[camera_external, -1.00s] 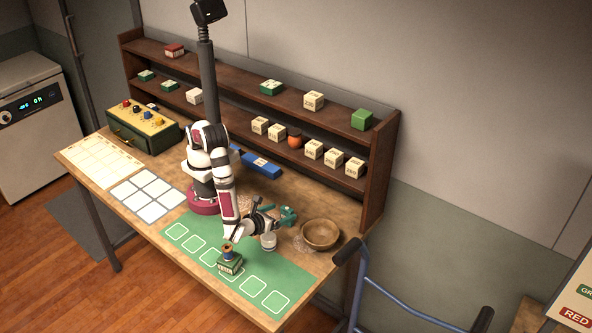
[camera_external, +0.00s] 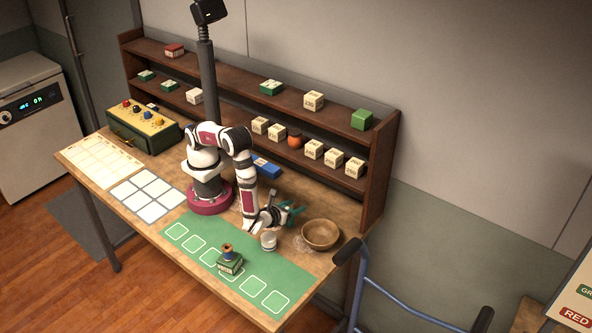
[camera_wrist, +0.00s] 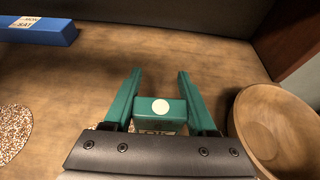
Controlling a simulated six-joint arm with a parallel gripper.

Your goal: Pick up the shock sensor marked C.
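A small green block with a white round spot (camera_wrist: 160,106) sits between my gripper's two green fingers in the wrist view. Part of a pale label shows at its near edge, mostly hidden by the gripper body; I cannot read a C. My gripper (camera_wrist: 159,72) has one finger on each side of the block, very close to it. I cannot tell whether they touch it. In the external view my gripper (camera_external: 294,211) is low over the table, pointing right, left of the wooden bowl.
The wooden bowl (camera_external: 320,234) is close to the right finger. A white cup (camera_external: 268,240) stands in front of the gripper. A blue box (camera_external: 266,168) lies behind. A green box (camera_external: 230,264) with a spool on top sits on the green mat (camera_external: 190,245). The shelf (camera_external: 340,125) holds several boxes.

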